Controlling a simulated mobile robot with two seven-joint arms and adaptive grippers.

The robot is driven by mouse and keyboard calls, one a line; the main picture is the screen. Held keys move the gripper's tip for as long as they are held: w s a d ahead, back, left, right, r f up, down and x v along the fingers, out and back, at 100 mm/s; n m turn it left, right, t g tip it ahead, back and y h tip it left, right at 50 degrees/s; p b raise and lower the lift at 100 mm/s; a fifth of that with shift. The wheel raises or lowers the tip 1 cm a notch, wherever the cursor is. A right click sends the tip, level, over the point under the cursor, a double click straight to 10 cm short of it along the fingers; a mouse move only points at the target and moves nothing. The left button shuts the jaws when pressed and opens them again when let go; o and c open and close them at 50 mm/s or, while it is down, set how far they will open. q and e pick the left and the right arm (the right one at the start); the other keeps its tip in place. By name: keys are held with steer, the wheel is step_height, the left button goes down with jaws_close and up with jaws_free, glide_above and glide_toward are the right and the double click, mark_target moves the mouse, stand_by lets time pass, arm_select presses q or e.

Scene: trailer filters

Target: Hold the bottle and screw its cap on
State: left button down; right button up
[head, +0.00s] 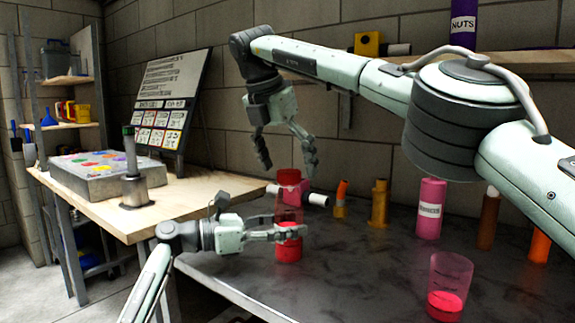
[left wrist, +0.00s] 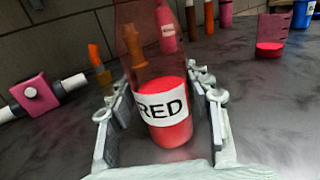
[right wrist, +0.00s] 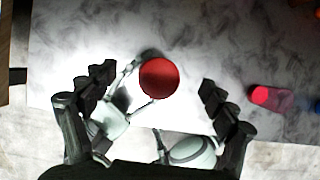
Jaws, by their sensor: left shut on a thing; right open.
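The bottle (head: 289,248) is clear, with red liquid and a white "RED" label that shows in the left wrist view (left wrist: 162,108). It stands upright on the dark tabletop. My left gripper (head: 287,232) is shut around its body from the left. The red cap (head: 289,177) appears at the bottle's top; whether it is threaded cannot be told. From above, the cap hides the bottle in the right wrist view (right wrist: 159,78). My right gripper (head: 287,160) points down, open, with its fingers on either side of the cap and apart from it.
A pink block with white ends (head: 313,198) lies close behind the bottle. Orange, yellow, pink and brown containers stand along the wall. A clear cup with red liquid (head: 448,285) stands at the front right. The dark tabletop (head: 350,265) between bottle and cup is clear.

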steer(key=shift+r, duration=0.1)
steer(key=v, duration=0.4)
steer(key=shift+s+a+r, duration=0.1)
steer(key=shift+r, duration=0.15)
steer(key=s+a, duration=0.7)
steer(key=s, duration=0.2)
steer(key=shift+s+a, duration=0.25)
steer(key=shift+r, duration=0.1)
arm_select(q)
steer(key=c, duration=0.6)
jaws_free()
glide_above(232, 267)
steer(key=shift+w, duration=0.1)
